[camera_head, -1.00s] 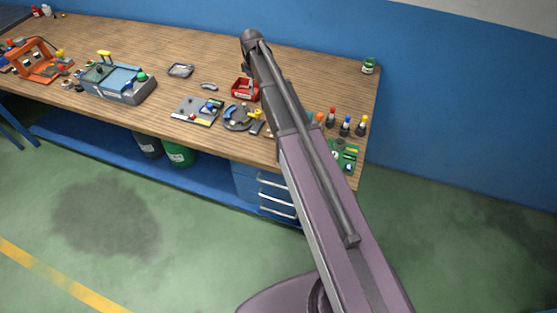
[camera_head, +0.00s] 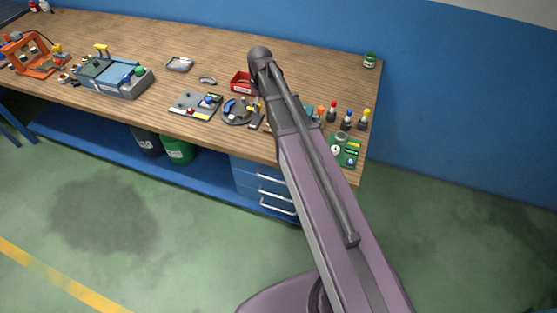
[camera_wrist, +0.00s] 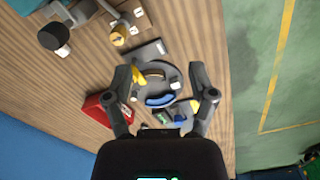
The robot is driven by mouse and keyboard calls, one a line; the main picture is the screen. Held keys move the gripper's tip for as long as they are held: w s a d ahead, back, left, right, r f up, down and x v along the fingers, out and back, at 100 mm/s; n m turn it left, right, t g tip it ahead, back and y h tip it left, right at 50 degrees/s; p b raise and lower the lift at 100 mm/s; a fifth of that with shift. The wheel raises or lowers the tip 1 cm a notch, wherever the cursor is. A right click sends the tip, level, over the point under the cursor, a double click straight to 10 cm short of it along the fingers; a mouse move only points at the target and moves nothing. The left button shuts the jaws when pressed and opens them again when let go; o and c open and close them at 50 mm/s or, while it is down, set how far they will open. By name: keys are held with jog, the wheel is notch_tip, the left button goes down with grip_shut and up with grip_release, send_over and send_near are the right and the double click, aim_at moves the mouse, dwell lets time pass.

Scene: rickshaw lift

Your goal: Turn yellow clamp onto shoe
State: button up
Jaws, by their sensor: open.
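A round dark fixture (camera_head: 233,121) sits near the bench's front edge; it also shows in the wrist view (camera_wrist: 176,76). A curved blue shoe (camera_wrist: 160,101) lies along its inner rim, and shows as a blue arc in the head view (camera_head: 229,106). The yellow clamp (camera_wrist: 137,79) is on the fixture's left side in the wrist view, close to my left finger. My gripper (camera_wrist: 163,82) is open above the fixture, with one finger on each side. It appears empty; contact with the clamp cannot be told. My arm hides the gripper in the head view.
A red bin (camera_head: 240,82) stands behind the fixture. A grey plate with small parts (camera_head: 192,105) lies to its left. Several small bottles (camera_head: 347,121) and a green board (camera_head: 344,150) are to the right. Bare wood (camera_head: 215,50) lies at the back.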

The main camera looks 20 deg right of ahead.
jog(key=s+f+m+b, duration=0.3)
jog(key=s, duration=0.6)
jog(key=s+f+m+b, duration=0.3)
jog(key=s, duration=0.7)
jog(key=shift+f+m, duration=0.2)
jog(key=shift+m, duration=0.1)
jog(key=shift+s, duration=0.15)
dwell(0.8)
